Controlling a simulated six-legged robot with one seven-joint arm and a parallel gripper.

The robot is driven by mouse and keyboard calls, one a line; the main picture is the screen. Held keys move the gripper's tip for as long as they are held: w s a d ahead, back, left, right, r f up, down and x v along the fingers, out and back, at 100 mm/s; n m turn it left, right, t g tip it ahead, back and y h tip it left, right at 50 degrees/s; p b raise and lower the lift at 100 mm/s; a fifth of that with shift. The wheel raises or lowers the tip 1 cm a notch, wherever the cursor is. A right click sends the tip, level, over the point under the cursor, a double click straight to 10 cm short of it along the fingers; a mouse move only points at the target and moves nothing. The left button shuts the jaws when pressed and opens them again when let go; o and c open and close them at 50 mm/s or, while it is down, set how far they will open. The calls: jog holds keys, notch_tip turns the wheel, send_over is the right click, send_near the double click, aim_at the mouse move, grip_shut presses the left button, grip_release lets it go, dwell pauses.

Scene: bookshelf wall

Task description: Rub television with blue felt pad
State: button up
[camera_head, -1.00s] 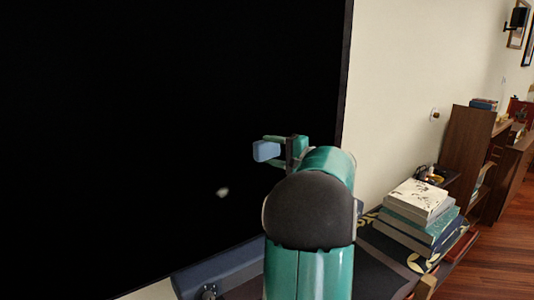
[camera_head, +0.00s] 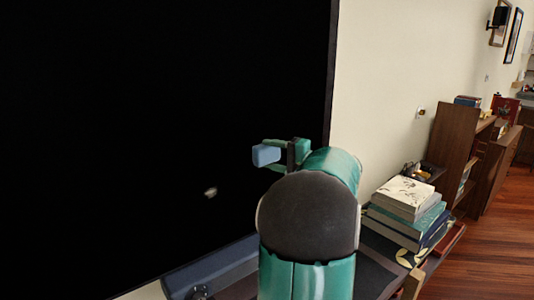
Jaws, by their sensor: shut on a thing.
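The television (camera_head: 120,120) is a large black screen that fills the left side of the view. A small pale smudge (camera_head: 211,192) shows on its lower right part. My gripper (camera_head: 279,152) is shut on the blue felt pad (camera_head: 265,155), a small blue block at its left end. The pad shows in front of the dark screen, up and right of the smudge. I cannot tell whether the pad touches the screen. My own arm hides part of the screen's lower right and the surface below.
A dark blue long box (camera_head: 208,269) lies below the screen. A stack of books (camera_head: 405,210) stands on the low furniture at right. Brown wooden shelves (camera_head: 452,150) stand farther back along the cream wall (camera_head: 400,60). Open wooden floor (camera_head: 490,240) lies at far right.

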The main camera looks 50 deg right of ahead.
aim_at(267, 156)
jog(key=shift+s+a, duration=0.15)
jog(key=shift+s, duration=0.2)
jog(key=shift+s+a, duration=0.2)
jog(key=shift+s, duration=0.55)
jog(key=shift+s+a, duration=0.2)
jog(key=shift+s, duration=0.5)
